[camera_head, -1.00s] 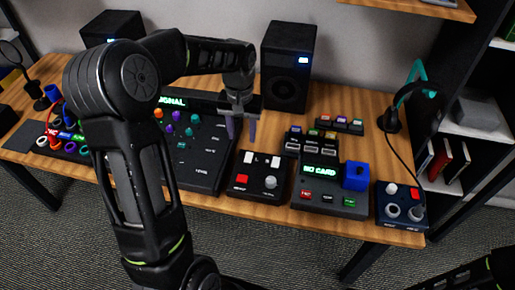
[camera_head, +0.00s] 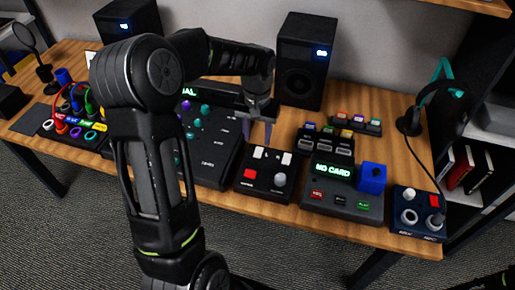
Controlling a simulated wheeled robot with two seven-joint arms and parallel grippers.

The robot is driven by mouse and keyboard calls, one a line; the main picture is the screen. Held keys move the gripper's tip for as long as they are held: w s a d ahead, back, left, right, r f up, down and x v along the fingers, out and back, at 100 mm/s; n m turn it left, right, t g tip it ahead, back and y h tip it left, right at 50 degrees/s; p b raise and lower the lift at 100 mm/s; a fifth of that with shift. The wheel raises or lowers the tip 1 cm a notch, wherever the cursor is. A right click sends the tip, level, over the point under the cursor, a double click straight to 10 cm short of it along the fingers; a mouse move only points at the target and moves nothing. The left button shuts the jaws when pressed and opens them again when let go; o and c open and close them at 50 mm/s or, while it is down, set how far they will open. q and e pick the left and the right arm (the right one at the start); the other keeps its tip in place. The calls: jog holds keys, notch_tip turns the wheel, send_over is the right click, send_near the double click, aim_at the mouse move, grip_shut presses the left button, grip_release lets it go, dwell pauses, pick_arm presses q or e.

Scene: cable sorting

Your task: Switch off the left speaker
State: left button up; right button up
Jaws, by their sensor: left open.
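The left speaker (camera_head: 127,20) is a black box at the back left, with a lit blue-white display; my left arm hides part of it. The right speaker (camera_head: 303,62) stands at the back centre, also with a lit display. A small black control box (camera_head: 264,178) near the table's front has two upright white switches (camera_head: 272,156), a red button (camera_head: 250,174) and a grey knob (camera_head: 280,180). My left gripper (camera_head: 257,131) is open and empty, pointing down just behind and slightly left of the white switches, apparently apart from them. My right gripper is out of view.
A dark mixer panel (camera_head: 208,150) lies left of the control box. A card device (camera_head: 341,201) reading "NO CARD" with a blue block (camera_head: 372,178) stands to its right. A navy knob box (camera_head: 417,213) and a headphone stand (camera_head: 412,122) are at the right edge.

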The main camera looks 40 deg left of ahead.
aim_at(258, 154)
pick_arm(q)
notch_tip(258, 154, down, 6)
jog(key=shift+f, duration=0.25)
grip_shut()
dwell(0.5)
